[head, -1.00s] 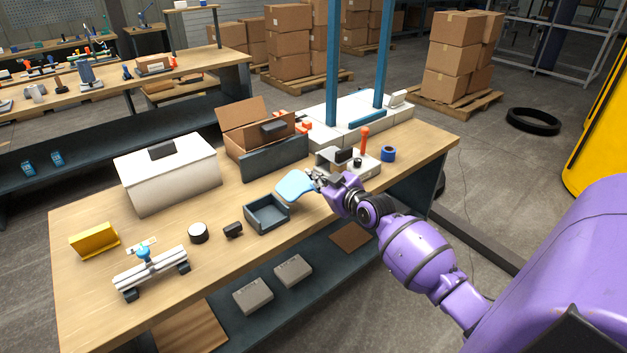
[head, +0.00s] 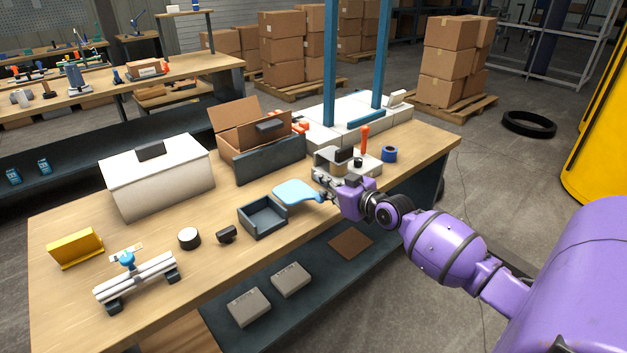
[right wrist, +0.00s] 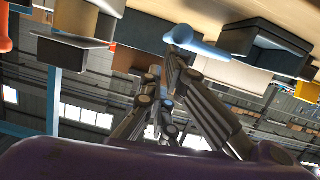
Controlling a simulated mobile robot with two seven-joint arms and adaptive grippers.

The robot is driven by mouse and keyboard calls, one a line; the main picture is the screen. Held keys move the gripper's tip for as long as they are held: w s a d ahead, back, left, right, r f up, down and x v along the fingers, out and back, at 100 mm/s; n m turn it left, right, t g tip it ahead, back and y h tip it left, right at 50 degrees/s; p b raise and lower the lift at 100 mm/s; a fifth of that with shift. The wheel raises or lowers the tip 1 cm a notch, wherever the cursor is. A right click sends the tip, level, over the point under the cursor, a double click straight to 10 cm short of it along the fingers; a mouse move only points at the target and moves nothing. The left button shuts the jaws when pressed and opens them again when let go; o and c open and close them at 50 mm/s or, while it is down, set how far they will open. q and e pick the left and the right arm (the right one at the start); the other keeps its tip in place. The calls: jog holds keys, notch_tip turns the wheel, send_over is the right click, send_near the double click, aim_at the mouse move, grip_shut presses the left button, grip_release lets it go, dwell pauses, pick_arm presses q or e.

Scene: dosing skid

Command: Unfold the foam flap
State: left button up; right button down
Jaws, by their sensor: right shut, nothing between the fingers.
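The light blue foam flap (head: 297,191) reaches out from the right edge of a small dark grey open box (head: 262,218) on the workbench. It lies nearly flat, pointing right, away from the box opening. My right gripper (head: 326,187) is shut and empty, with its fingertips close to the flap's outer end; I cannot tell whether they touch. In the right wrist view, the flap (right wrist: 194,43) shows edge-on just beyond the fingertips (right wrist: 172,58), with the box (right wrist: 265,45) behind it. My left gripper is not in view.
A cardboard box (head: 237,118) and a white lidded box (head: 158,178) stand further back.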

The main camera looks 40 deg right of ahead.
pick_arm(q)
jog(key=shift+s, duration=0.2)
pick_arm(e)
notch_tip(320, 180, up, 5)
jog(key=p, duration=0.3)
jog(key=shift+w+a+r, duration=0.1)
jog(key=shift+w+r, duration=0.05)
jog(key=shift+r, duration=0.05)
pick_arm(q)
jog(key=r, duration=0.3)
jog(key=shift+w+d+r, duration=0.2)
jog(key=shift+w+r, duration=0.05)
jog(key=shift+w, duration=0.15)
pick_arm(e)
jog(key=f+v, duration=0.1)
jog(key=v, duration=0.9)
jog(key=shift+f, duration=0.15)
jog(key=shift+d, duration=0.25)
